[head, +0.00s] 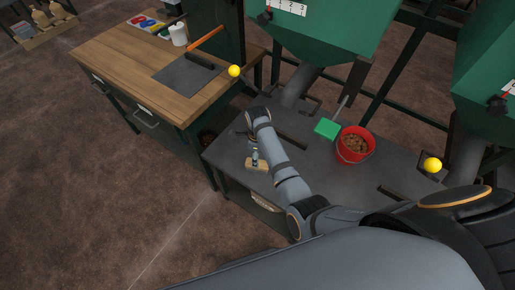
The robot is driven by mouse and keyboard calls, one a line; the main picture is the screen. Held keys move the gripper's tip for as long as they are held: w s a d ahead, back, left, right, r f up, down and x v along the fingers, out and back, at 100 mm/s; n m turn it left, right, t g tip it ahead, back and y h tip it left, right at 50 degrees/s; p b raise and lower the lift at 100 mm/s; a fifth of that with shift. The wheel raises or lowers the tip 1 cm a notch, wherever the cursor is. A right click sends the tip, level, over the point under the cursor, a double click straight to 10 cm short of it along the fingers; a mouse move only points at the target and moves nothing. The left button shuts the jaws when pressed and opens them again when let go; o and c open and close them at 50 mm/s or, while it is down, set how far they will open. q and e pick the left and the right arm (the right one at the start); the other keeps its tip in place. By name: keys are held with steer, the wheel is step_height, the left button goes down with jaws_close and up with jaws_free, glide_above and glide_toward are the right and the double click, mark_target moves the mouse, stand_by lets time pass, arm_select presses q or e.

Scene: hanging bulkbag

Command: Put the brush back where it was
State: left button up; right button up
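A small tan block-shaped thing, which looks like the brush (257,165), is at the front left of the grey metal table (325,180). My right arm reaches in from the lower right and bends down over it. My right gripper (254,153) points down right at the tan block, at or just above its top. The fingers are small and partly hidden, so I cannot tell whether they grip it or whether it rests on the table. My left gripper is not in view.
A red bucket (353,146) of brown pieces and a green scoop (327,128) are on the metal table. Green hoppers (335,25) overhang it, with yellow knobs (234,71) nearby. A wooden workbench (130,55) stands at left, holding a grey mat (185,76) and a white container (178,35).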

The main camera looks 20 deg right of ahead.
step_height(320, 180, up, 5)
steer(key=shift+r, duration=0.1)
stand_by(0.6)
